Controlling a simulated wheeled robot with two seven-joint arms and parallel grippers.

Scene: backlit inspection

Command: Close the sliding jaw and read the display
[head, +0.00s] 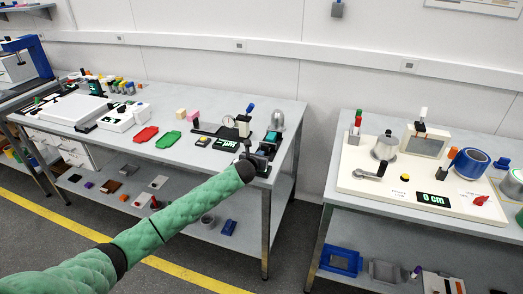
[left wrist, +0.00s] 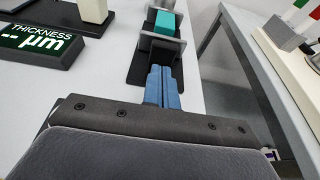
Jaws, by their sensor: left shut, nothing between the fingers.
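A measuring device with two upright grey jaw plates on a dark base stands at the right end of the grey table. In the left wrist view, a teal block (left wrist: 165,22) sits between its plates, and the nearer plate (left wrist: 160,42) faces my fingers. I cannot tell whether that plate touches the block. The block also shows in the head view (head: 271,136). The black display (left wrist: 35,45) reads "THICKNESS -- µm", with dashes for digits. My left gripper (left wrist: 163,70) is shut and empty, its blue fingertips just in front of the nearer plate; contact is unclear. My right gripper is out of view.
A dial gauge stand (head: 229,124) and a metal dome-topped piece (head: 277,121) stand close by. A gap separates this table from the right-hand one with a "0 cm" display (head: 433,199).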

